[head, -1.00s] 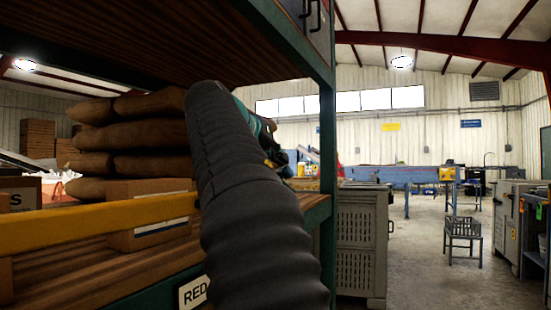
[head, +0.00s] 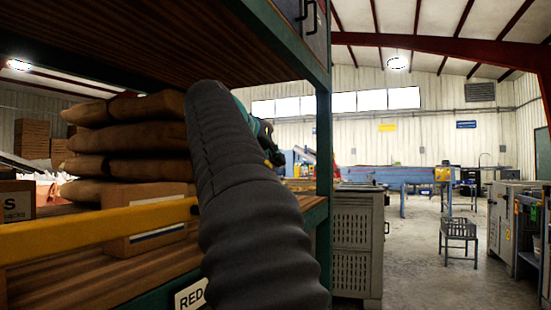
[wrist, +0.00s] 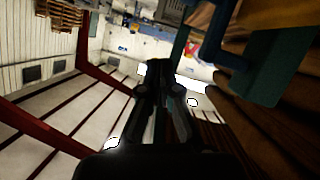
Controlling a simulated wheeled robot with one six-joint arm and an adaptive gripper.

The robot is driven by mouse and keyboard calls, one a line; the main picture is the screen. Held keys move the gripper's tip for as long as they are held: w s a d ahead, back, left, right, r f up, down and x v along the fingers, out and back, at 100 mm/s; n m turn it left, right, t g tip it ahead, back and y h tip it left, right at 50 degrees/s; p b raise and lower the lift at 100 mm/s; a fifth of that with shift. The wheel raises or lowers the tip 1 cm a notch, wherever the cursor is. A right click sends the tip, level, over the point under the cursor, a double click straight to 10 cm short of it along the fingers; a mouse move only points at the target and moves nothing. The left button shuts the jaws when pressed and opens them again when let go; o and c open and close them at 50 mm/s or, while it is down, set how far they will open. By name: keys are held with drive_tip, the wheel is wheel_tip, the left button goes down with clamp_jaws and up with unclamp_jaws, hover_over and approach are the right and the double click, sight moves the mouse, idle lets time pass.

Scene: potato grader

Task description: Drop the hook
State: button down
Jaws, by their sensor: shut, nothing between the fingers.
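I cannot make out a hook for certain in either view. A yellow bar (head: 95,229) runs along the front of the shelf at left, and its right end stops beside my grey-sleeved arm. My gripper (wrist: 163,72) shows in the wrist view as a dark shape with its fingers together and nothing seen between them. In the head view the gripper is mostly hidden behind my arm, near the green shelf post (head: 323,150). A green shelf part (wrist: 275,70) shows to the right of the gripper in the wrist view, apart from it.
Brown sacks (head: 125,135) and a cardboard box (head: 150,222) lie on the wooden shelf behind the bar. A grey cabinet (head: 357,240) stands beyond the post. Open floor (head: 420,255) lies right, with a metal stand (head: 459,230).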

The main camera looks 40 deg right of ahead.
drive_tip(key=s+a+r+p, duration=0.2)
drive_tip(key=s+a+r, duration=0.1)
drive_tip(key=a+r, duration=0.3)
drive_tip(key=shift+v, duration=1.15)
drive_tip(key=shift+w+f, duration=0.15)
